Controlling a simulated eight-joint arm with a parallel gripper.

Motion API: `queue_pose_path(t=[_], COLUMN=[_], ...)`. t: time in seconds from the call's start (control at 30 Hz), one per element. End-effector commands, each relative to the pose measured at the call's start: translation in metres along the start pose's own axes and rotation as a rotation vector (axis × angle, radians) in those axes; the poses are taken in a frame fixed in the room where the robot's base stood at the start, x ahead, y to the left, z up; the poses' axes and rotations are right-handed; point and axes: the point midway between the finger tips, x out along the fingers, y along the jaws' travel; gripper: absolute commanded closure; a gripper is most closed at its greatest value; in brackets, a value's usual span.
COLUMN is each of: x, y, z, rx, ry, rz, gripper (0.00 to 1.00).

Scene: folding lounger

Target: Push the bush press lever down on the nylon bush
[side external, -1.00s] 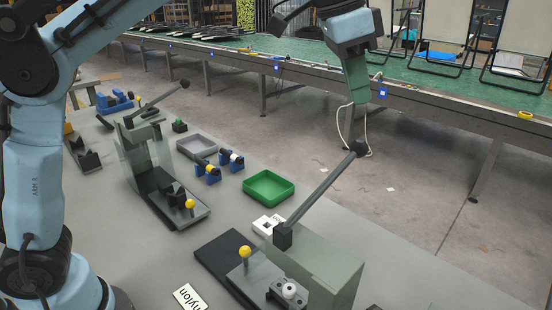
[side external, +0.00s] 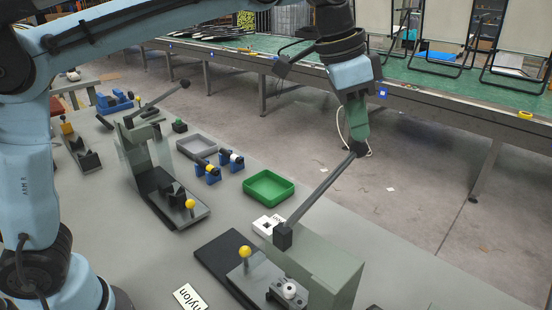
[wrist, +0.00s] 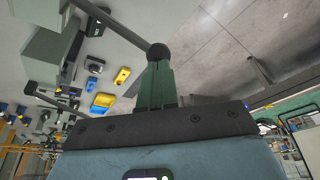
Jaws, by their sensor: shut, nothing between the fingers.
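The bush press (side external: 325,262) stands at the front right of the bench in the side view. Its lever (side external: 318,196) slopes up to the right and ends in a dark ball knob (side external: 358,148). My gripper (side external: 357,138) is shut, with its green fingertips pointing down at the knob. The tips look in contact with the knob's top or just above it. In the wrist view the knob (wrist: 158,52) sits right at the tips of the fingers (wrist: 157,80). The white nylon bush (side external: 289,291) sits in the dark fixture at the press's front. A "nylon" label (side external: 190,297) lies beside it.
A second press with a raised lever (side external: 157,102) stands further back left. A green tray (side external: 268,186), a grey tray (side external: 197,145) and small blue holders (side external: 208,172) lie between the presses. A yellow-knobbed post (side external: 245,252) stands by the near press.

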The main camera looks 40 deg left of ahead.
Motion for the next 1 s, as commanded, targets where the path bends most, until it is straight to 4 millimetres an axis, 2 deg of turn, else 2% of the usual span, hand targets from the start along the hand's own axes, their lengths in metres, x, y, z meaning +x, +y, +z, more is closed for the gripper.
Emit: queue_pose_path(t=[0.37,1.0], x=[0.001,0.025], y=[0.000,0.000], z=[0.000,0.008], rx=[0.000,0.000], ry=[0.000,0.000], rz=[0.000,0.000], gripper=[1.00,1.00])
